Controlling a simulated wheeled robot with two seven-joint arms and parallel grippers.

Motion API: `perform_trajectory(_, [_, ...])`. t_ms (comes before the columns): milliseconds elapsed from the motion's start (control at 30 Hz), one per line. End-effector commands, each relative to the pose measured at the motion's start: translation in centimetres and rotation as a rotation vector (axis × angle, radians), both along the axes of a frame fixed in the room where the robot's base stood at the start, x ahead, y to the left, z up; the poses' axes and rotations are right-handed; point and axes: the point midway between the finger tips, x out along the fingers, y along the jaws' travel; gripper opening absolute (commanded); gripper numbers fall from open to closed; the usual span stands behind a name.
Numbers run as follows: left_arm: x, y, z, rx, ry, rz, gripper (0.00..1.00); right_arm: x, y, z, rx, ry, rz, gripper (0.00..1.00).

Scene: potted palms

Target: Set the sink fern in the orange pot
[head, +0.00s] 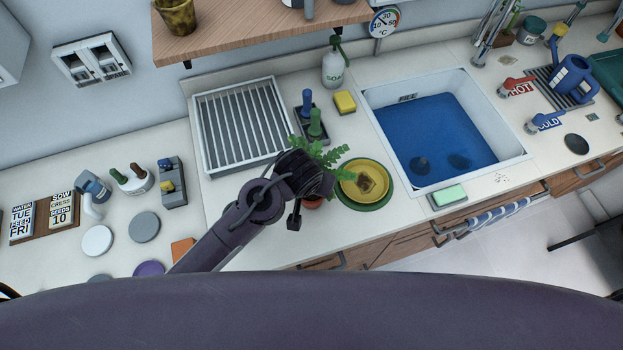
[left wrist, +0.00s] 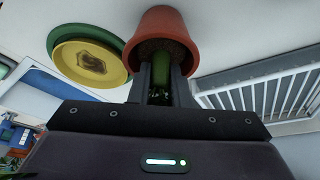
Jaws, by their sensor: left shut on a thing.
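The fern shows as green fronds (head: 333,153) beyond my left gripper in the head view. My left gripper (left wrist: 161,82) is shut on the fern's green middle (left wrist: 162,68), between its two dark fingers. The orange pot (left wrist: 159,20) is right at the fingertips in the left wrist view, its dark mouth facing the fern. In the head view only a little of the orange pot (head: 312,203) shows below the gripper. The fern's lower end is at the pot's mouth; I cannot tell how deep it sits. My right gripper is not in view.
A yellow dish (head: 350,188) on a green saucer (head: 386,200) stands just right of the pot. The white sink (head: 524,150) holds blue water. A drying rack (head: 240,125), a soap bottle (head: 333,70) and a yellow sponge (head: 345,102) are behind. Several discs lie left.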

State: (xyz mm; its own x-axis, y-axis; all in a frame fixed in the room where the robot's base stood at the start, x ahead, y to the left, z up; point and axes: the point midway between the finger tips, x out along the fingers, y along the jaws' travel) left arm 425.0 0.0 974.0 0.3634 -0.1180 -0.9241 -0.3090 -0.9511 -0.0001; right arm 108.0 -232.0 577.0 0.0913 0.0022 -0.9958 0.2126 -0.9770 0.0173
Motion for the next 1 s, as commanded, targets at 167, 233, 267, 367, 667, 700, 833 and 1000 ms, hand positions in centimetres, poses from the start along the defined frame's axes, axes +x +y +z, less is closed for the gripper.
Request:
perform_trajectory(167, [0.02,-0.01,-0.06,0.0,-0.001,0.0,0.0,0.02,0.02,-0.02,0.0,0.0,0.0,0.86])
perform_trajectory(233, [0.02,0.0,-0.05,0.0,-0.001,0.0,0.0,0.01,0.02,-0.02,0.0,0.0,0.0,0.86])
perform_trajectory(267, [0.02,0.0,-0.05,0.0,-0.001,0.0,0.0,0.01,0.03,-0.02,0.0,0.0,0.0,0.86])
perform_trajectory(367, [0.03,0.0,-0.04,0.0,-0.001,0.0,0.27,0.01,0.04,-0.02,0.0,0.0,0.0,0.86])
perform_trajectory(667, [0.01,0.01,-0.07,0.0,0.0,0.0,0.42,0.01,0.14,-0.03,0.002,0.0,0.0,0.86])
perform_trajectory(700, [0.01,0.01,-0.07,0.0,0.0,0.0,0.45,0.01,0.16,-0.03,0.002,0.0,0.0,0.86])
perform_trajectory(833, [0.01,0.01,-0.06,0.0,0.0,0.0,0.45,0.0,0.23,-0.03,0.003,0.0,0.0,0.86])
perform_trajectory(1000, [0.01,0.01,0.84,0.0,0.0,0.0,0.45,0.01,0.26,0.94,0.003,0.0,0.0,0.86])
